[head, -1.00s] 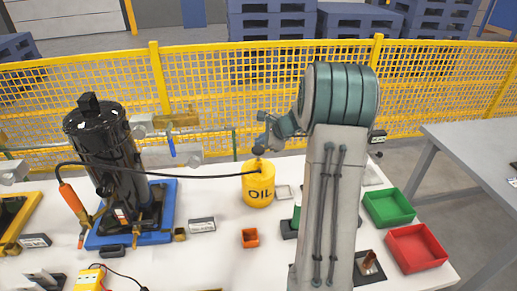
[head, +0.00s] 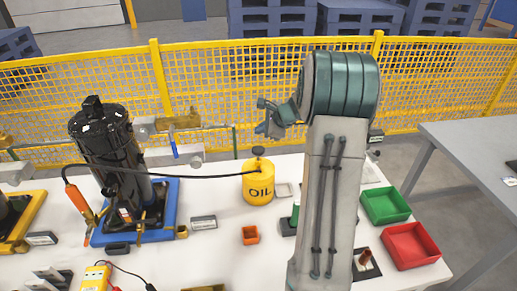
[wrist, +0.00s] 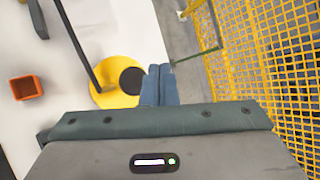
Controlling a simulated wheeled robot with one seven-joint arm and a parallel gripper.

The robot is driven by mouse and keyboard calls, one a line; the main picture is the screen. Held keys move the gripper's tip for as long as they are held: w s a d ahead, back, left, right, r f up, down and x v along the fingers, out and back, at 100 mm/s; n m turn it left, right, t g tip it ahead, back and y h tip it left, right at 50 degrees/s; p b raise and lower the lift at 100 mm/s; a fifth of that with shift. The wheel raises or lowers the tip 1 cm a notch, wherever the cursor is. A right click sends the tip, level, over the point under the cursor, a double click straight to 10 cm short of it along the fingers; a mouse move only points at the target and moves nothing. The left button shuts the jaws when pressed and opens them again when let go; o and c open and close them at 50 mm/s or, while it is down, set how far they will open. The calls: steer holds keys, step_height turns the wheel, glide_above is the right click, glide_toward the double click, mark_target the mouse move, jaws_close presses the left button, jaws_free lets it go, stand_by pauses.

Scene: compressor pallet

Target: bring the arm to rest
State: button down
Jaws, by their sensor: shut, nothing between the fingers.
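My arm rises in front of the head view and bends at a large teal joint at the top. My gripper (head: 264,130) shows to the left of that joint, small and partly turned away, above the yellow oil can (head: 258,188). In the wrist view the two blue-grey fingers (wrist: 158,85) lie together, shut and empty. The oil can also shows there (wrist: 112,85), beyond and left of the fingers, with its dark knob beside them. The gripper appears apart from the can.
A black compressor (head: 110,150) stands on a blue tray at the left, with a dark hose running toward the can. Green (head: 386,206) and red (head: 411,246) bins and an orange cup (head: 250,235) sit on the white table. A yellow mesh fence (head: 270,80) stands behind.

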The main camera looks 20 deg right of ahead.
stand_by(0.4)
steer(key=s+a+r+n+g, duration=0.25)
steer(key=s+a+n, duration=0.25)
steer(key=s+a, duration=0.25)
steer(key=s+a+r+n+g, duration=0.1)
steer(key=s+a+r+n, duration=0.4)
steer(key=a, duration=0.3)
steer(key=s+a+n+h, duration=0.1)
steer(key=s+n+h, duration=0.1)
steer(key=s+n, duration=0.4)
steer(key=s+a+f+n+g+h, duration=0.1)
steer(key=s+n, duration=0.5)
steer(key=s, duration=0.9)
steer(key=shift+a+h, duration=0.5)
steer(key=shift+a, duration=0.15)
